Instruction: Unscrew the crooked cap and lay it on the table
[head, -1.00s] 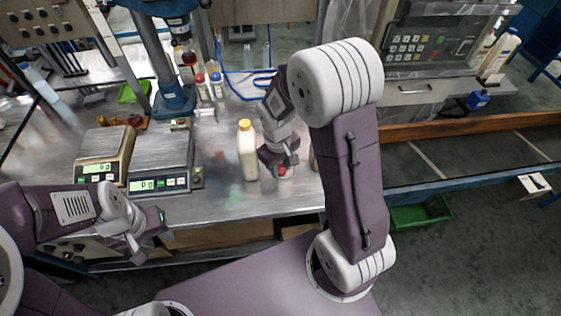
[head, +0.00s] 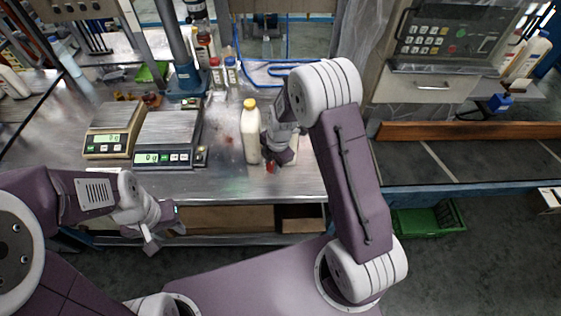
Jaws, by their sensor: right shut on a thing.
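My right gripper (head: 274,163) is low over the table, just right of a white bottle with a yellow cap (head: 250,130). It is shut on a small red cap (head: 270,168), which shows at its fingertips near the front of the table (head: 225,183). A pale container beside the gripper is mostly hidden by it, so I cannot tell whether the cap is apart from it. My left gripper (head: 163,238) hangs in front of the table edge, away from the bottles. Its finger gap is unclear.
Two scales (head: 114,115) (head: 165,120) stand left of the bottles. Small bottles with red (head: 215,62) and blue (head: 230,61) caps stand behind. A blue stand (head: 187,75) rises at the back. Tabletop before the scales and bottles is clear.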

